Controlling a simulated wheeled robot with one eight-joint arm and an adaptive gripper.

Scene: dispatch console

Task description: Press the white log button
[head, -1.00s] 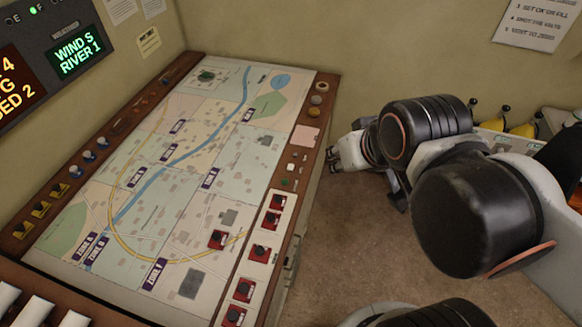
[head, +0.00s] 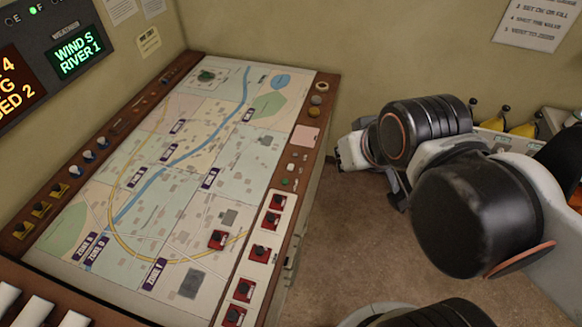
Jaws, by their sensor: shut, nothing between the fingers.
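The dispatch console's map desk (head: 328,130) has a brown wooden right edge with small buttons along it. A small white button (head: 291,167) sits on that edge, just above a green button (head: 287,182). The labels are too small to read, so I cannot tell which one is the log button. My gripper (head: 339,158) is shut and empty, to the right of the desk edge. It is apart from the buttons, and its fingertips are small and partly hidden by its own body.
Several red switches (head: 260,253) line the near right side. Open carpet (head: 345,240) lies right of the desk. Yellow handled items (head: 520,128) stand behind my arm.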

